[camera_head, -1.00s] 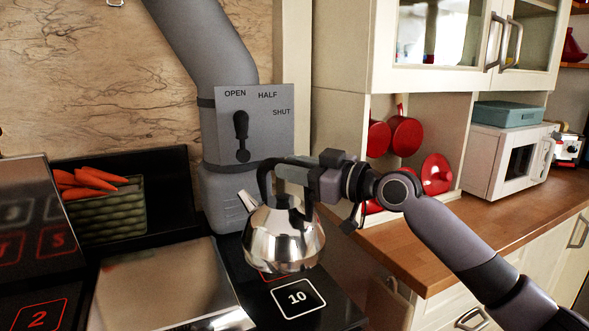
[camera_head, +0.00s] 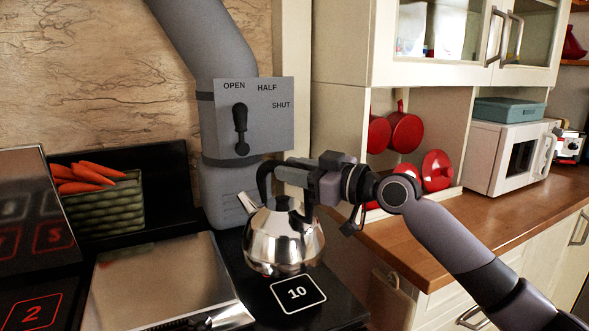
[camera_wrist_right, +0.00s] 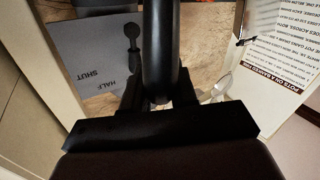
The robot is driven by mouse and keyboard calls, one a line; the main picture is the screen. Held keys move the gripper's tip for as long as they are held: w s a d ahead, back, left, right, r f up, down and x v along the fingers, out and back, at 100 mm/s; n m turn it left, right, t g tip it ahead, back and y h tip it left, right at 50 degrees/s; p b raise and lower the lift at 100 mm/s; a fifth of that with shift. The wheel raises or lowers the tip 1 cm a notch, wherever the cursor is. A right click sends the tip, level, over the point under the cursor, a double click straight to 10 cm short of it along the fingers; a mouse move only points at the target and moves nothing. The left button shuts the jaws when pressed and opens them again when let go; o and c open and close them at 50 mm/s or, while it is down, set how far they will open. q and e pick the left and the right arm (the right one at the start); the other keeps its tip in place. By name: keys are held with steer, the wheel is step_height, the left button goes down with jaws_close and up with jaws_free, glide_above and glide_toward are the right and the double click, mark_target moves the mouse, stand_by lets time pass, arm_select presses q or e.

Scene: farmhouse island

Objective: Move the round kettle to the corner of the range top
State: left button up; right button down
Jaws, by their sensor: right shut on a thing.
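The round kettle (camera_head: 283,238) is shiny steel with a black handle and a spout pointing up to the left. It is over the dark range top (camera_head: 342,303), just behind the square marked 10 (camera_head: 298,293). I cannot tell whether its base touches the surface. My right gripper (camera_head: 278,175) is shut on the kettle's black handle, coming in from the right. In the right wrist view the black handle (camera_wrist_right: 160,50) runs up between the fingers. My left gripper is not clearly in view; a dark piece shows at the bottom edge.
A grey flue pipe with a damper plate (camera_head: 255,120) stands behind the kettle. A green basket (camera_head: 105,208) of carrots is at the back left. A metal plate (camera_head: 165,275) lies left of the kettle. A wooden counter (camera_head: 420,240) with a microwave is at right.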

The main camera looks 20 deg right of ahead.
mark_target(294, 207)
steer(key=shift+f+b, duration=2.05)
steer(key=shift+f, duration=0.35)
steer(key=shift+f+b, duration=0.5)
steer(key=shift+f, duration=0.05)
steer(key=c, duration=0.8)
jaws_free()
steer(key=shift+s, duration=0.1)
steer(key=shift+f, duration=0.15)
steer(key=o, duration=0.5)
steer(key=shift+f, duration=0.35)
steer(key=shift+o, duration=0.3)
steer(key=shift+r, duration=0.1)
steer(key=shift+r, duration=0.15)
steer(key=b+v, duration=0.5)
steer(key=v, duration=0.9)
